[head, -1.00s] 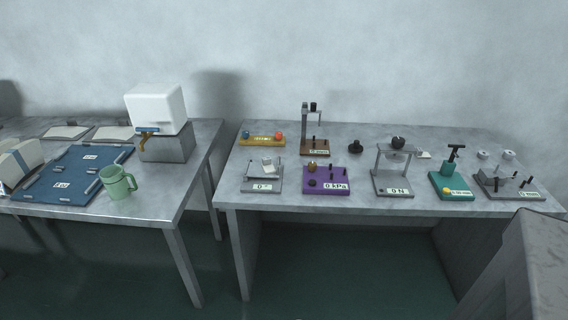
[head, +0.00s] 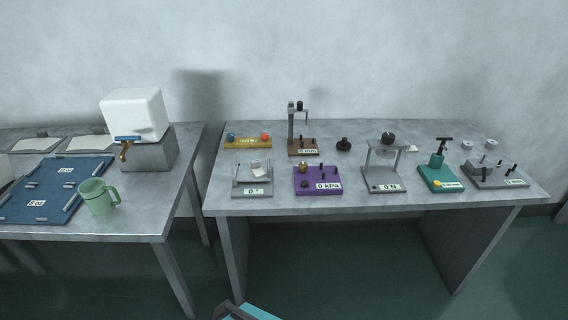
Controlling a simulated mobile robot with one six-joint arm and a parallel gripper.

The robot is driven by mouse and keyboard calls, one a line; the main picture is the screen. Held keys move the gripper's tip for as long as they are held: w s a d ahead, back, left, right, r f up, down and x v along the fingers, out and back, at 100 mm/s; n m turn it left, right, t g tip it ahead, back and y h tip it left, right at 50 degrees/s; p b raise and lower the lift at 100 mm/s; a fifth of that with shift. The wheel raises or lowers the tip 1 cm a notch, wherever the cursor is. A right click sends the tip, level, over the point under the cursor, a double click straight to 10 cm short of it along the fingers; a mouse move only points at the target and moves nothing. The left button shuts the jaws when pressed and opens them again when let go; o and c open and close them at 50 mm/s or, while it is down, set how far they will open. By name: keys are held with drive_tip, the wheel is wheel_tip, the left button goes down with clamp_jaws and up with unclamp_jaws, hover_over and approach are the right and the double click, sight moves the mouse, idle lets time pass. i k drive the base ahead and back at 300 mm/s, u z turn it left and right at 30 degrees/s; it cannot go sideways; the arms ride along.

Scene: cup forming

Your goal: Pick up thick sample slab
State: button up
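No piece can be told for certain as the thick sample slab. A small pale flat piece (head: 411,149) lies on the right table (head: 350,205), behind and right of the grey stand marked 0 N (head: 384,186). Part of the piece is hidden by that stand. Another small pale block (head: 260,168) rests on the grey device with the 0 display (head: 251,191). Both are too small to judge thickness.
The right table also holds a purple 0 kPa device (head: 318,181), a green device (head: 440,178), a brown-based stand (head: 303,147) and a yellow block (head: 247,142). A gap separates it from the left table (head: 150,225), with a green mug (head: 98,197) and white dispenser (head: 134,112).

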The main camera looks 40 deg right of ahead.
sight(257, 168)
drive_tip(key=z, duration=0.85)
drive_tip(key=k, duration=1)
drive_tip(key=i, duration=0.75)
